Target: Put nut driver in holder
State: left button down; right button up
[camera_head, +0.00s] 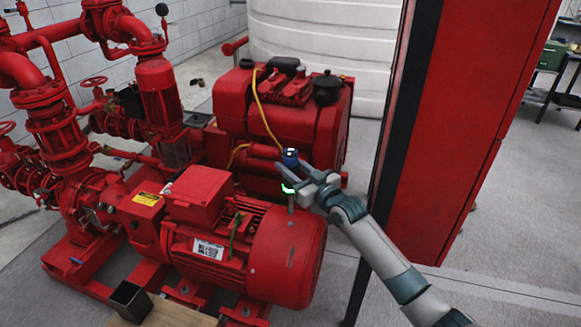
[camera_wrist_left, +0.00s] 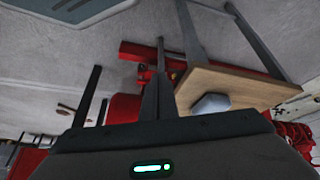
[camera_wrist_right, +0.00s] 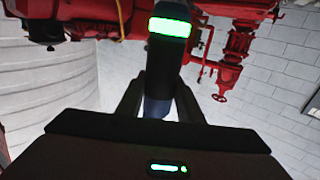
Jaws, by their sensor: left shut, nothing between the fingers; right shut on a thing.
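My right gripper (camera_head: 303,182) is shut on the nut driver, over the right end of the red motor. The nut driver's blue end (camera_head: 290,157) shows above the fingers and a green-lit part and grey shaft below. In the right wrist view the dark nut driver (camera_wrist_right: 167,65) with a glowing green band stands between the fingers. A dark, open-topped square box (camera_head: 130,300), which looks like the holder, stands on a wooden top at the bottom left, well apart from the nut driver. My left gripper (camera_wrist_left: 158,92) shows only in the left wrist view, shut and empty.
The red motor (camera_head: 250,245) and pump pipes (camera_head: 50,120) fill the left and middle. A tall red cabinet (camera_head: 440,130) stands close by on the right. The wooden top (camera_head: 175,315) is at the lower edge; a pale hexagonal thing (camera_wrist_left: 210,103) shows against wood in the left wrist view.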

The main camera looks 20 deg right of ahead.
jog(key=shift+r, duration=0.4)
